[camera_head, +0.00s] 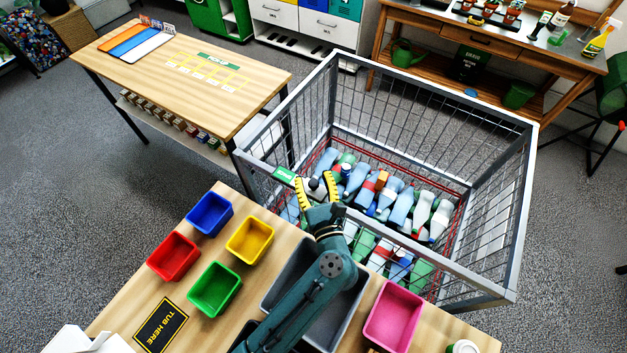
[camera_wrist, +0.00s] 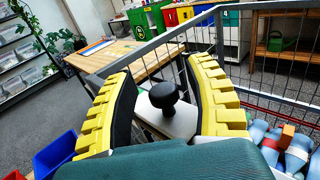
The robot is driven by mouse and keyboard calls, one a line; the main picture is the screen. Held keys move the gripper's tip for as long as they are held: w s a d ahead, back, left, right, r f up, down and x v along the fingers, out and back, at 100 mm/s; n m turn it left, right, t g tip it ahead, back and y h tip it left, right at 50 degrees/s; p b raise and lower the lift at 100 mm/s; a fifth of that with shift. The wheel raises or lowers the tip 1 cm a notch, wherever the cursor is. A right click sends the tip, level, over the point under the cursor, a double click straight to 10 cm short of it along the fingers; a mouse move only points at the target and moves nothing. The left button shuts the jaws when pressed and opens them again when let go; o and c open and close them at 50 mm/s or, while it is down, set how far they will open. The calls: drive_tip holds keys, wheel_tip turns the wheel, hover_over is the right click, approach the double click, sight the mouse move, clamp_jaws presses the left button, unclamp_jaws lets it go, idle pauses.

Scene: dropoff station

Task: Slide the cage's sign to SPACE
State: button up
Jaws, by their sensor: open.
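The cage (camera_head: 452,265) is a grey wire bin holding several bottles. On its near rail, a small green sign panel (camera_head: 284,175) shows white lettering too small to read. Just right of it is a black knob (camera_head: 314,184) on a pale plate. In the wrist view, the round black knob (camera_wrist: 163,95) stands on the white plate (camera_wrist: 182,122). My gripper (camera_head: 315,182) is open, its yellow-padded fingers on either side of the knob; the wrist view shows gaps on both sides. The plate's lower part is hidden behind my gripper.
The near table carries blue (camera_head: 209,214), red (camera_head: 173,257), yellow (camera_head: 250,240), green (camera_head: 214,290) and pink (camera_head: 394,315) tubs, plus a grey tub (camera_head: 290,277) under my arm. A wooden table (camera_head: 190,75) stands beyond, left of the cage. The cage's rails rise around my gripper.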

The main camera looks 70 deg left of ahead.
drive_tip(key=shift+d+f, duration=0.2)
drive_tip(key=shift+d, duration=0.1)
drive_tip(key=s+d, duration=0.1)
drive_tip(key=d, duration=1)
drive_tip(key=shift+d, duration=0.25)
